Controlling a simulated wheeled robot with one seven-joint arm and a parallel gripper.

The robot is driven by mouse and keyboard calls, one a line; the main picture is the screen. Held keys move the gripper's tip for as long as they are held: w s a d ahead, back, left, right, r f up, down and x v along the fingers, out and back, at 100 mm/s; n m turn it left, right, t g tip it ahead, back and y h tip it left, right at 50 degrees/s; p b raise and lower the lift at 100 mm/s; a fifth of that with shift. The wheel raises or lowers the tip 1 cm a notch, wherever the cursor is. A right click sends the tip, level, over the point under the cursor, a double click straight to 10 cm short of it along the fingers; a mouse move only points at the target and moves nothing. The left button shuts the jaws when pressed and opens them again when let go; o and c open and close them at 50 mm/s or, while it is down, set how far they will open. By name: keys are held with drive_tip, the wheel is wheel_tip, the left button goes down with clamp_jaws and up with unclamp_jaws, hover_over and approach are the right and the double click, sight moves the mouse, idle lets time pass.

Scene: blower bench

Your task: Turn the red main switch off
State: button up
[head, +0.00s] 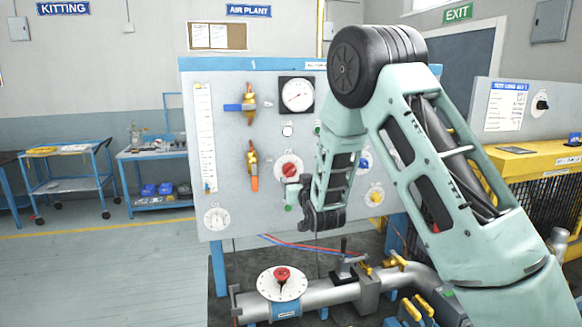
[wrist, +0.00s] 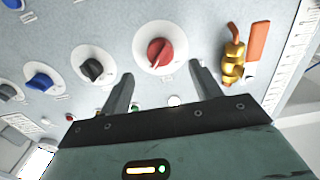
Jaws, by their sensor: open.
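The red main switch (head: 289,170) is a red rotary knob on a white round dial, low in the middle of the grey panel (head: 225,140). In the wrist view the red knob (wrist: 160,52) sits ahead of and between my fingertips, its grip bar tilted. My gripper (wrist: 163,82) is open and empty, with one finger on each side below the dial. I cannot tell whether either finger touches the panel. In the head view my gripper (head: 296,192) is partly hidden by my wrist, just below and right of the red knob.
A black knob (wrist: 91,69) and a blue knob (wrist: 42,80) are left of the red one in the wrist view. A brass valve with an orange handle (wrist: 257,42) is close on its right. Below the panel, a pipe carries a white dial with a red knob (head: 282,275).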

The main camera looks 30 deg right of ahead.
sight(291, 173)
drive_tip(key=p+x, duration=0.2)
drive_tip(key=x, duration=0.5)
drive_tip(key=shift+f+p, duration=0.1)
drive_tip(key=shift+p, duration=0.25)
drive_tip(key=c, duration=1)
